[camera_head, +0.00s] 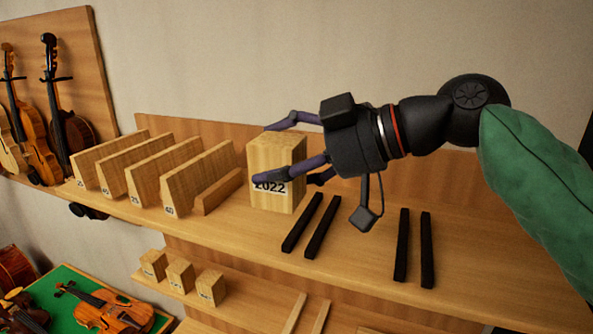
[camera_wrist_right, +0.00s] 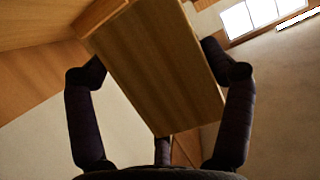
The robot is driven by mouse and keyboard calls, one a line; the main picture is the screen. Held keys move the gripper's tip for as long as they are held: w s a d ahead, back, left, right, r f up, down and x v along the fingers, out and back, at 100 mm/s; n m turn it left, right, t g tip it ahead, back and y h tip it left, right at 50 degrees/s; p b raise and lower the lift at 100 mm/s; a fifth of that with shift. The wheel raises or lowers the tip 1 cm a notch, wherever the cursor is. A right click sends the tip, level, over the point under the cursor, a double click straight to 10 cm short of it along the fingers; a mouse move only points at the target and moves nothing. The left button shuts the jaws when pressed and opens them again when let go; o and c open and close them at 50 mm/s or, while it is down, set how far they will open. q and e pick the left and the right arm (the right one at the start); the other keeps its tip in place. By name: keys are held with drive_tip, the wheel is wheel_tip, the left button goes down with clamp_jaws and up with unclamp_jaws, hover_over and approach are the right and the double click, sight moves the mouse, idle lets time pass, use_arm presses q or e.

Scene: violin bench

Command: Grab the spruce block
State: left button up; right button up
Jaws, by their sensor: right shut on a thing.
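The spruce block (camera_head: 277,154) is a pale wooden block with a "2022" label on its front. It stands upright on the upper shelf in the head view. My right gripper (camera_head: 285,155) comes in from the right, with its purple fingers on either side of the block, shut on it. In the right wrist view the block (camera_wrist_right: 155,70) fills the middle, between the two fingers of the right gripper (camera_wrist_right: 158,72). The front finger covers part of the label. My left gripper is not in view.
Several wedge-shaped wood pieces (camera_head: 150,168) stand left of the block on the shelf (camera_head: 350,255). A low wood strip (camera_head: 218,192) lies close to its left. Dark bars (camera_head: 311,225) lie in front and to the right. Small labelled blocks (camera_head: 180,276) sit on a lower shelf. Violins (camera_head: 112,312) are at left.

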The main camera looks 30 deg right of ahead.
sight(252, 157)
drive_tip(key=s+a+r, duration=0.1)
drive_tip(key=a, duration=0.1)
drive_tip(key=s+a+r, duration=0.2)
drive_tip(key=a, duration=0.1)
drive_tip(key=shift+s+a, duration=0.3)
